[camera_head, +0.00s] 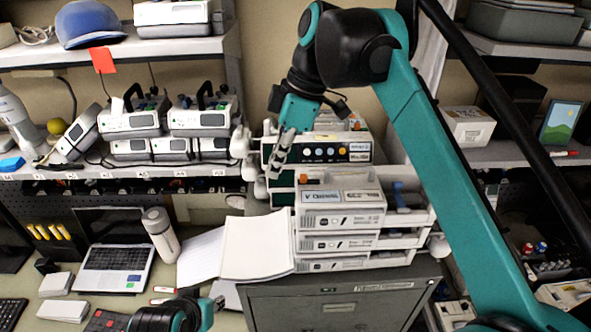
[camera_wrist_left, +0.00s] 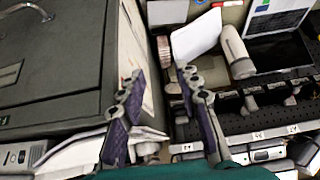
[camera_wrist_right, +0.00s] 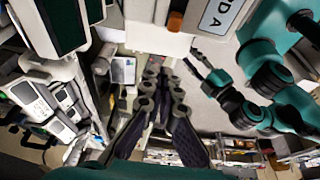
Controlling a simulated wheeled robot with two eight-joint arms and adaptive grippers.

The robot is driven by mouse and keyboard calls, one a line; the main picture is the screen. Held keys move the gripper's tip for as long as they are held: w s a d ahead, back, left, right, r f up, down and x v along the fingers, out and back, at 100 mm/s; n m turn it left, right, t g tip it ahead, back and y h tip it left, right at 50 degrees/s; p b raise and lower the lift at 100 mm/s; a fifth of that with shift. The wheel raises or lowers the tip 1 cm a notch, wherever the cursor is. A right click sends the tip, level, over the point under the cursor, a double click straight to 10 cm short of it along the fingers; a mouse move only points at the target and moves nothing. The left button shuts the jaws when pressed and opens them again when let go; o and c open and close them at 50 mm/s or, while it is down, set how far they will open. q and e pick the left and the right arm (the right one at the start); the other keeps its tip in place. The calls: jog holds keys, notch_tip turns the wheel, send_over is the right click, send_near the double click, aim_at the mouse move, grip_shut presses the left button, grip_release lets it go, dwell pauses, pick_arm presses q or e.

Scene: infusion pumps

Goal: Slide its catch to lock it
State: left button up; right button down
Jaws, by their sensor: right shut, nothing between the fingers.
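A stack of white infusion pumps stands on a grey cabinet (camera_head: 335,308) in the head view. The top pump (camera_head: 341,222) has an orange catch (camera_head: 308,181) on its top left; an orange part (camera_wrist_right: 175,22) also shows beside the pump's label in the right wrist view. My right gripper (camera_head: 276,165) is shut and empty, pointing down just left of the top pump and apart from the orange part. Its fingers show close together in the right wrist view (camera_wrist_right: 163,80). My left gripper (camera_wrist_left: 157,80) is open and empty, low beside the cabinet. Whether the catch is locked cannot be told.
A dark-fronted unit with round buttons (camera_head: 330,152) stands behind the top pump. Open papers (camera_head: 255,247) lie left of the stack. A laptop (camera_head: 103,258) and white bottle (camera_head: 161,234) are farther left. More pumps (camera_head: 132,119) fill the left shelf.

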aim_at(305, 175)
jog(key=shift+s+d+f, duration=0.1)
jog(key=shift+d+f, duration=0.1)
jog(key=shift+d, duration=0.8)
jog(key=shift+d+f, duration=0.15)
jog(key=shift+d, duration=0.8)
jog(key=shift+a, duration=0.1)
jog(key=d+p, duration=0.1)
jog(key=d, duration=0.1)
jog(key=shift+d, duration=0.35)
jog(key=shift+a, duration=0.15)
